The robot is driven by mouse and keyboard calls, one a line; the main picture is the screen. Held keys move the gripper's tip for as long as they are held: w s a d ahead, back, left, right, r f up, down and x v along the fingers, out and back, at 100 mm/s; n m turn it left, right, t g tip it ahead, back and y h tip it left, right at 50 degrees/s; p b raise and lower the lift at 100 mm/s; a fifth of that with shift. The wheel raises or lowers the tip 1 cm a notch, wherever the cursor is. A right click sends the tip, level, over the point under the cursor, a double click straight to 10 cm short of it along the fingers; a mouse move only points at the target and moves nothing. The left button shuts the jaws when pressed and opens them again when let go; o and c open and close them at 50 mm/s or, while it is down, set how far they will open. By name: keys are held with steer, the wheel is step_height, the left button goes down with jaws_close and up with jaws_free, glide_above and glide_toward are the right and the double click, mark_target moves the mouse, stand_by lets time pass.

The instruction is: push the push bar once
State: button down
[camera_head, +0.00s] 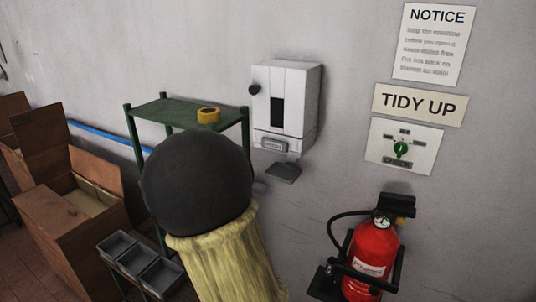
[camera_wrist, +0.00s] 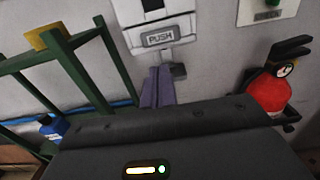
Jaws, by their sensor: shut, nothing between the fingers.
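The push bar (camera_head: 274,145) is a grey bar at the bottom front of a white dispenser box (camera_head: 298,95) on the wall. In the wrist view the bar (camera_wrist: 160,39), lettered PUSH, is at the top centre. My gripper (camera_wrist: 158,70) has its fingers together and empty. In the picture its fingertips are just below the bar and appear apart from it; the exact gap cannot be told. In the head view my arm hides most of the gripper.
Cardboard boxes (camera_head: 62,228) and grey bins (camera_head: 160,276) are further left. A red fire extinguisher (camera_head: 371,262) and a switch panel (camera_head: 405,147) are on the right. Bare wall lies between.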

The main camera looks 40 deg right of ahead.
mark_target(272, 146)
steer(key=shift+w, duration=0.1)
steer(key=p+x, duration=0.5)
steer(key=x, duration=0.8)
steer(key=shift+d+r+p, duration=0.15)
steer(key=shift+d+p, duration=0.1)
steer(key=shift+p, duration=0.1)
steer(key=shift+w+d, duration=0.2)
steer(key=shift+d, duration=0.05)
